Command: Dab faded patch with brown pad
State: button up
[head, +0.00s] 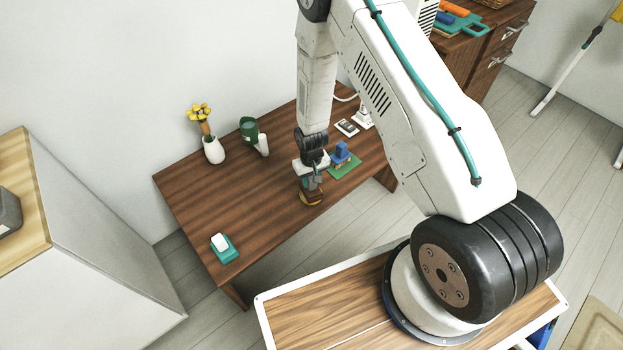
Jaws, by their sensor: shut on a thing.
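My gripper (311,180) is above the front middle of the brown wooden table (200,195), pointing down. It is shut on a small brown pad (312,196). The pad's lower edge is yellowish, and it appears at or just above the tabletop; I cannot tell whether it touches. The faded patch cannot be made out; the pad and gripper hide the wood under them.
A green mat (346,170) with a blue object (341,151) sits just right of my gripper. A teal dish with a white block (220,241) is at front left. A flower vase (213,150) and green cup (249,130) stand behind. The table's left half is mostly clear.

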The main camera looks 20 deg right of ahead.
jog(key=shift+f, duration=0.55)
dwell(1.2)
jog(key=shift+r, duration=3.5)
jog(key=shift+s, duration=0.1)
jog(key=r, duration=0.5)
jog(key=shift+s+d, duration=0.2)
jog(key=shift+d, duration=0.15)
jog(key=w+d+r, duration=0.2)
jog(key=w+r, duration=0.1)
jog(key=r, duration=0.9)
jog(key=shift+d+r+m, duration=0.15)
jog(key=shift+d+m, duration=0.05)
jog(key=shift+m, duration=0.1)
